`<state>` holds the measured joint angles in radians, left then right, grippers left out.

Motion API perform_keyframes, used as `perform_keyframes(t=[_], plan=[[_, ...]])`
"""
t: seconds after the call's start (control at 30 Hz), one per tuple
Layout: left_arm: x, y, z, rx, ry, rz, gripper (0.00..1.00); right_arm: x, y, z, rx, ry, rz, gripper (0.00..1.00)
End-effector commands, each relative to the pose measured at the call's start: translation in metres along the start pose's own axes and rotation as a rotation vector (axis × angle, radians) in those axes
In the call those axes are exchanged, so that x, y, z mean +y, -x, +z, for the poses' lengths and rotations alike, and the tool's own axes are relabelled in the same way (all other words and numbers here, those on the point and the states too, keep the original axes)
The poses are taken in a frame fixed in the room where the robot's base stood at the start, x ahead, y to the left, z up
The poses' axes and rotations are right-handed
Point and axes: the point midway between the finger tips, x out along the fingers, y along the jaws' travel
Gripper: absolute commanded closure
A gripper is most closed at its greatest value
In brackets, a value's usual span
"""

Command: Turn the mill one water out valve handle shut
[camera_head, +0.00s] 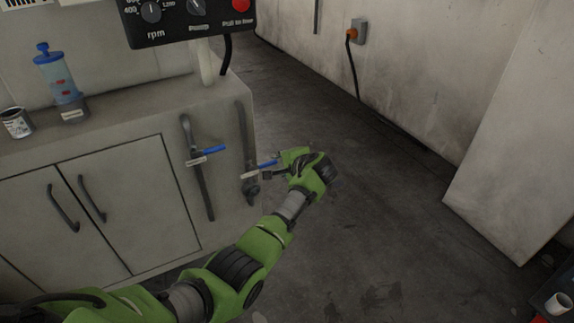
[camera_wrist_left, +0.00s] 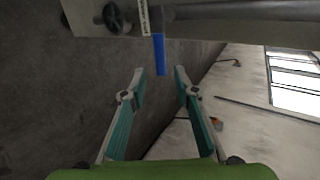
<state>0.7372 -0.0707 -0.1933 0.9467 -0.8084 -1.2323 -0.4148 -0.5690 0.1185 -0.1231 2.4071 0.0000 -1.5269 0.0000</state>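Two pipes with blue valve handles run down the grey cabinet's side by the front corner. The left blue handle (camera_head: 210,151) and the right blue handle (camera_head: 266,163) both stick out to the right, across their pipes. Each has a small white tag, too small to read. My left gripper (camera_head: 272,167) is at the right handle. In the left wrist view the gripper (camera_wrist_left: 160,71) is open, and the blue handle (camera_wrist_left: 159,52) points down with its tip between the fingertips; I cannot tell whether they touch. My right gripper is in neither view.
The cabinet (camera_head: 110,200) has dark door handles. A blue-topped container (camera_head: 60,78) and a small can (camera_head: 16,123) stand on it, below a black rpm control panel (camera_head: 190,18).

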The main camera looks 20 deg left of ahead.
Motion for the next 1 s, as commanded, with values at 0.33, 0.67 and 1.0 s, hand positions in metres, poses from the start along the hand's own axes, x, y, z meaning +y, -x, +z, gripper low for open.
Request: perform_keyframes(t=[0.33,0.67,1.0], plan=[[0.001,0.053,-0.001,0.002,0.000,0.000,0.72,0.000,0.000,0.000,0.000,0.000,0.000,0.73],[0.001,0.064,0.000,0.000,-0.001,0.000,0.72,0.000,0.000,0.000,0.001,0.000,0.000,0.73],[0.003,0.063,0.001,0.000,0.002,0.004,0.72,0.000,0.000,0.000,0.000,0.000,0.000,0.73]])
